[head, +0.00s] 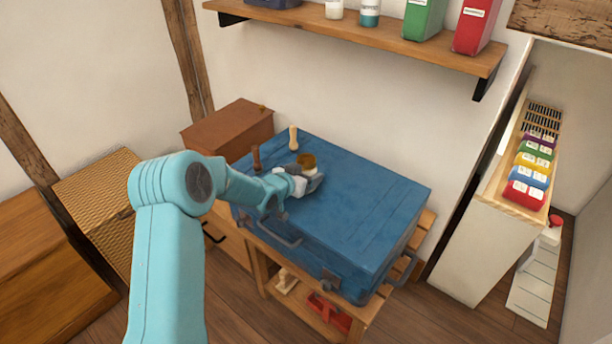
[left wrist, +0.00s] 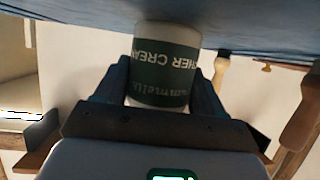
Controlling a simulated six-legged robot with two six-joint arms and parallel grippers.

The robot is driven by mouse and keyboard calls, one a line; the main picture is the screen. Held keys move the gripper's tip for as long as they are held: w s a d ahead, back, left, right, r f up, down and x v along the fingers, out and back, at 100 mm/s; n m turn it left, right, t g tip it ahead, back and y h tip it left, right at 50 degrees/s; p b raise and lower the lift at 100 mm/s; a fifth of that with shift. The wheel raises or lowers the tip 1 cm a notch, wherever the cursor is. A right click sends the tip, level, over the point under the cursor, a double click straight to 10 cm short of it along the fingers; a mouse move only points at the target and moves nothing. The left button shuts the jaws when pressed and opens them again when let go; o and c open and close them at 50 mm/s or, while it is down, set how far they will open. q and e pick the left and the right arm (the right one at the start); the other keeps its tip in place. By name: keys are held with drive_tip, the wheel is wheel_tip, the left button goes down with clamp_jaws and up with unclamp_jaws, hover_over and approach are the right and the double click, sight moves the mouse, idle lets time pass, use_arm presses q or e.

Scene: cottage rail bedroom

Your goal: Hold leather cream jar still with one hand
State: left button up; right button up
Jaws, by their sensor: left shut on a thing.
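The leather cream jar (head: 307,161) stands on top of the blue suitcase (head: 370,205), near its back left part. In the head view its brown top shows and my gripper hides part of its side. In the left wrist view the jar (left wrist: 165,65) shows a green label reading "CREAM", upside down. My left gripper (head: 312,178) is shut on the jar, with one finger on each side of it. My right gripper is in neither view.
A brown box (head: 230,135) is at the back left. A shelf (head: 380,35) with bottles and binders hangs above. The suitcase's right part is clear.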

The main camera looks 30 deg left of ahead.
use_arm(q)
wheel_tip(320, 180, up, 11)
drive_tip(key=shift+p, duration=1)
wheel_tip(320, 180, up, 9)
drive_tip(key=p, duration=0.4)
drive_tip(key=shift+f, duration=0.15)
drive_tip(key=o, duration=0.5)
drive_tip(key=c, duration=0.7)
drive_tip(key=shift+c, duration=0.2)
